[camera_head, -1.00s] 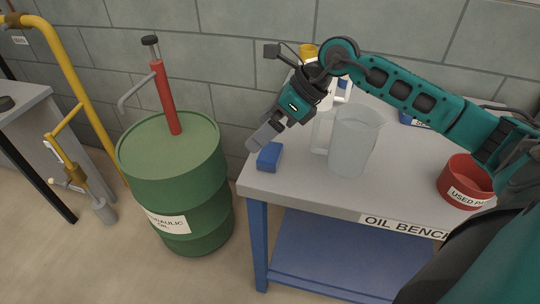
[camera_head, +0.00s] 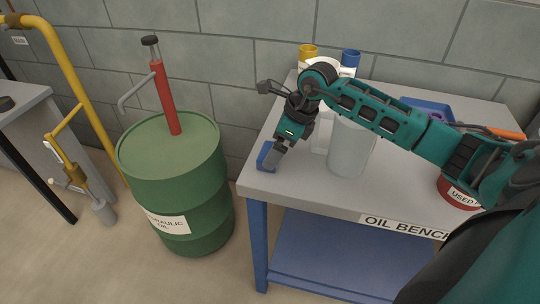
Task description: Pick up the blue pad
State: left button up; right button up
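The blue pad (camera_head: 263,154) lies on the grey bench top (camera_head: 300,184), close to its front left corner. My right gripper (camera_head: 272,163) comes in from the right and points down at the pad. Its fingers overlap the pad's right side in the picture and hide part of it. I cannot tell whether they touch the pad, or whether they are open or shut. My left gripper is not in view.
A clear jug (camera_head: 350,152) stands right of my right gripper, partly behind my arm. A red container (camera_head: 459,194) stands at the bench's right. A green drum (camera_head: 175,185) with a red pump (camera_head: 165,98) stands left of the bench. A blue tray (camera_head: 424,104) lies at the back.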

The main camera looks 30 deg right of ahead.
jog(key=shift+x, duration=1.5)
jog(key=shift+c, duration=0.3)
jog(key=shift+r, duration=0.1)
jog(key=c, duration=0.7)
notch_tip(320, 180, up, 20)
jog(key=p, duration=0.1)
